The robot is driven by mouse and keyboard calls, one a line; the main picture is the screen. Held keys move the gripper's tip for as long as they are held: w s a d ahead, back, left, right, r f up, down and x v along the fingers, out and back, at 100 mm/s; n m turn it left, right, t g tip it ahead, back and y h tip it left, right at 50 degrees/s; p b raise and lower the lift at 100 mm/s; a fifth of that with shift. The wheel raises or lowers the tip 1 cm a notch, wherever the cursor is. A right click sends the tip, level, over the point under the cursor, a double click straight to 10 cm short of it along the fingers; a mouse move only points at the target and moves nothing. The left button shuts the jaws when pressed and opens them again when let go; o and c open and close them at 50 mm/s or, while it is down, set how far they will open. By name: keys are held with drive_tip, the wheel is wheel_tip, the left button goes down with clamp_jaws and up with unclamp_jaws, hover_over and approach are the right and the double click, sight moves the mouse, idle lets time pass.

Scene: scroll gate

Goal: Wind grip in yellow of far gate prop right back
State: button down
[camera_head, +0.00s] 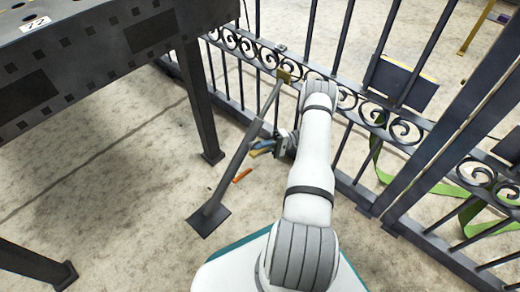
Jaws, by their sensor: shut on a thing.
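The gate prop (230,168) is a dark slanted tube with a flat foot plate on the floor. Its thin upper rod rises to a brass-coloured bracket (284,75) on the scroll gate (345,98). A small yellow grip (261,151) sticks out from the middle of the prop, with a bit of blue beside it. My gripper (273,147) is at this grip, to the right of the prop, and is shut on it. The fingertips are small and partly hidden by my wrist.
A dark perforated steel table (90,70) stands at the left, its leg (200,105) near the prop. A dark box (400,82) hangs on the gate. Green straps (385,165) lie behind it. A small orange piece (242,175) lies by the prop.

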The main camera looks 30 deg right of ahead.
drive_tip(key=c, duration=1.3)
unclamp_jaws()
